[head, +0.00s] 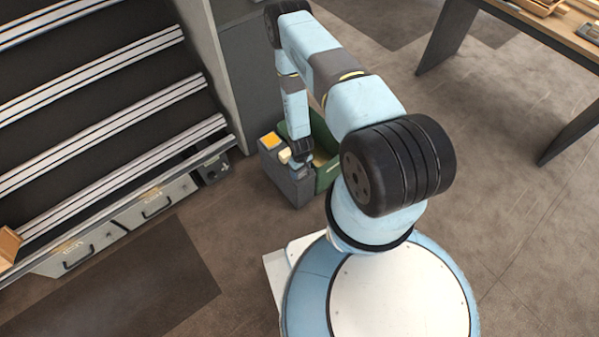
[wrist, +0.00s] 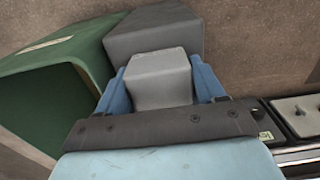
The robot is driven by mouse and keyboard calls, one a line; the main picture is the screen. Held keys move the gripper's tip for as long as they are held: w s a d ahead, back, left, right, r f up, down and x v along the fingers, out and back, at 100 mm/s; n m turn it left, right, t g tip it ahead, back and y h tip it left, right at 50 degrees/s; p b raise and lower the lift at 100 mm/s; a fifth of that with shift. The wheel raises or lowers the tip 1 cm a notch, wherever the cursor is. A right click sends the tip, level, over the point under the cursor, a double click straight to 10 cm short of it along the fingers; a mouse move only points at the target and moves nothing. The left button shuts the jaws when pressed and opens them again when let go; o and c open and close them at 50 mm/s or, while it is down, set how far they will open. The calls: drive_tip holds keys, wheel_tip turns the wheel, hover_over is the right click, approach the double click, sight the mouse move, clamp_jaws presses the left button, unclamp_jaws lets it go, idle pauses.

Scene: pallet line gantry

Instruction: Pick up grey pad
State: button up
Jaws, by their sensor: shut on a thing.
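The grey pad (wrist: 158,80) is a light grey block between the two blue fingers of my gripper (wrist: 158,72) in the wrist view. The fingers are shut on its left and right sides. A darker grey box (wrist: 150,32) lies just beyond it; I cannot tell whether the pad touches that box. In the head view my gripper (head: 302,158) is low at the end of the arm, over the dark grey box (head: 288,182). A small pale block shows beside it there, partly hidden by the gripper.
A green bin (head: 326,178) stands against the box's right side and fills the left of the wrist view (wrist: 60,65). Slatted racking (head: 110,120) is at left, a wooden table (head: 560,28) at upper right. Floor between is open.

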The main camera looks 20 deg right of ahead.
drive_tip(key=shift+c, duration=0.7)
drive_tip(key=shift+r, duration=0.55)
wheel_tip(320, 180, up, 2)
drive_tip(key=shift+s+a+r, duration=0.1)
drive_tip(key=shift+r, duration=0.15)
drive_tip(key=s+a+r, duration=0.2)
drive_tip(key=s+r, duration=0.1)
drive_tip(key=s, duration=0.1)
drive_tip(key=s+a+r, duration=0.5)
drive_tip(key=s+r, duration=0.1)
drive_tip(key=s, duration=0.1)
drive_tip(key=shift+s+a+r, duration=0.15)
drive_tip(key=shift+s+r, duration=0.05)
drive_tip(key=shift+s, duration=0.15)
